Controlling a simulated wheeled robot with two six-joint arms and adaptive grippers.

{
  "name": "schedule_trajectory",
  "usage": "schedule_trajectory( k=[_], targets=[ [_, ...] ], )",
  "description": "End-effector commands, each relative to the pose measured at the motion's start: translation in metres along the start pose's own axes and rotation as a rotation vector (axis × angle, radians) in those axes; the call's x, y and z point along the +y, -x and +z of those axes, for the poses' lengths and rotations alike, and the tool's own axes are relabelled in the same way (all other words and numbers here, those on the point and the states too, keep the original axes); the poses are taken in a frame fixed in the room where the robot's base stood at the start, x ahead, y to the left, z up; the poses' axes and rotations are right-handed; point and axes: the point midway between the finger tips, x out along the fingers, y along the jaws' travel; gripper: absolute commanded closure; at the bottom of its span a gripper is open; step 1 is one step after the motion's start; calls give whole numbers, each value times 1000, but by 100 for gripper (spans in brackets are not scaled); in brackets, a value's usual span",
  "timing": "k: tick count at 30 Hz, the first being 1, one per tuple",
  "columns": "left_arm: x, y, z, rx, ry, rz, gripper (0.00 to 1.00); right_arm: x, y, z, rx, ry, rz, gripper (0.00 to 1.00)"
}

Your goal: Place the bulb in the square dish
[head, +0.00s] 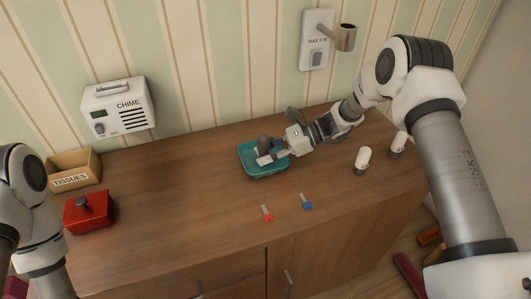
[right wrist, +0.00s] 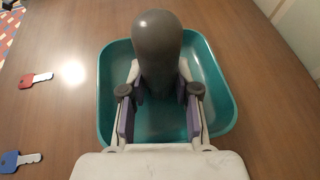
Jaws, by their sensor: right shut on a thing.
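The teal square dish (head: 250,171) sits on the wooden cabinet top; it also shows in the right wrist view (right wrist: 222,92). My right gripper (head: 270,155) is over the dish and shut on a dark grey bulb (right wrist: 157,45). The bulb points up between the fingers, within the dish's outline. Its lower end is hidden by the gripper, so I cannot tell whether it touches the dish floor. Two white bulbs, one nearer (head: 363,157) and one farther right (head: 398,142), stand upright to the right of the dish. My left gripper is out of view.
A red key (head: 267,214) and a blue key (head: 306,202) lie in front of the dish. A red lidded box (head: 88,213), a tissues box (head: 73,170) and a wall chime (head: 117,107) are at left. A wall lamp fitting (head: 316,42) is above. The cabinet top left of the dish is clear.

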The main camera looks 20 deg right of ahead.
Motion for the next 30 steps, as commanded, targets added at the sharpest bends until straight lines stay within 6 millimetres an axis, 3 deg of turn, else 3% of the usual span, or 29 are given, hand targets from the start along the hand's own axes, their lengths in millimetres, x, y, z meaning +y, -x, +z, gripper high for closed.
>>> schedule_trajectory(
  k=[2,3,4,5,17,30],
  targets=[
    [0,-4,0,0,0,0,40,0,-2,-4,0,0,0,100],
    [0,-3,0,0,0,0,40,0,-1,-3,0,0,0,59],
    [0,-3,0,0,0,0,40,0,-1,-3,0,0,0,48],
    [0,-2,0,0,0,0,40,0,-1,-3,0,0,0,44],
    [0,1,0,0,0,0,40,0,7,1,-1,0,-3,44],
    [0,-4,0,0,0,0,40,0,108,1,-2,1,-4,44]
  ],
)
